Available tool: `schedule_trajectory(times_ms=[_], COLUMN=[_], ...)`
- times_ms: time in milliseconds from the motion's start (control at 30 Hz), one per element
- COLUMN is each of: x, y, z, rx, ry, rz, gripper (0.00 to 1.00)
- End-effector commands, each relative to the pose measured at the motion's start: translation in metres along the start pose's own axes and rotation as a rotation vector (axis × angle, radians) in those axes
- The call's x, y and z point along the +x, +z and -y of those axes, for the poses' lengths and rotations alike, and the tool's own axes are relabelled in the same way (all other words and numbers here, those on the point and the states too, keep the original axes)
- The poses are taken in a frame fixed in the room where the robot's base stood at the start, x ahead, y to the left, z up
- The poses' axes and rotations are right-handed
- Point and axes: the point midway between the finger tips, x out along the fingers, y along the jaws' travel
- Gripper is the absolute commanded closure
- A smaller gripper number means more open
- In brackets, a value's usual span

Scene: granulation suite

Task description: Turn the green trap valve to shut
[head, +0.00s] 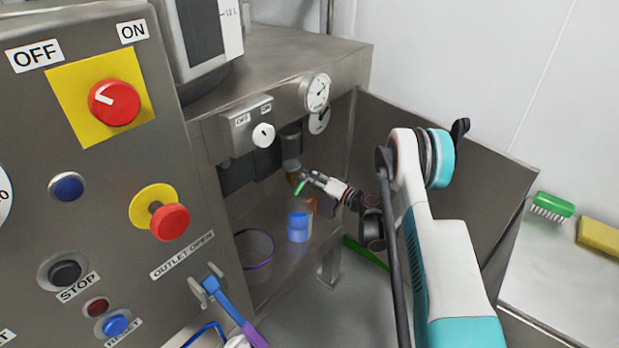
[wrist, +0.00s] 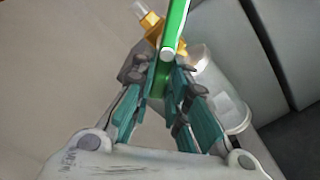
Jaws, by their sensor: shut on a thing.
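The green valve lever (head: 300,187) shows at the tip of my gripper (head: 308,177) in the head view, below a filter-like cylinder (head: 291,150) under the steel bench. In the wrist view the green lever (wrist: 174,28) runs up and away from between the fingers of my gripper (wrist: 168,80). The fingers are shut on its near end. A brass valve body (wrist: 154,30) is partly hidden behind the lever and the fingers. A translucent cylinder (wrist: 225,95) lies just right of the fingers. The exact angle of the lever to the valve body is hard to tell.
A container with blue contents (head: 299,227) stands below my gripper. A gauge (head: 316,92) and a white knob (head: 263,135) are above it. A control panel (head: 110,200) rises at the left; a side wall (head: 430,140) stands behind my arm.

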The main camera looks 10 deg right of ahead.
Motion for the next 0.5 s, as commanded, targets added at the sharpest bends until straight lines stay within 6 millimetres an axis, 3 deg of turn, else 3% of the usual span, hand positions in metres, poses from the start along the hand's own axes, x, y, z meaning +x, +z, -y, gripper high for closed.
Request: schedule_trajectory(times_ms=[500], x=[-0.001], y=[0.004], z=[-0.013], rx=[0.437], ry=[0.002], rz=[0.002], gripper=[1.00])
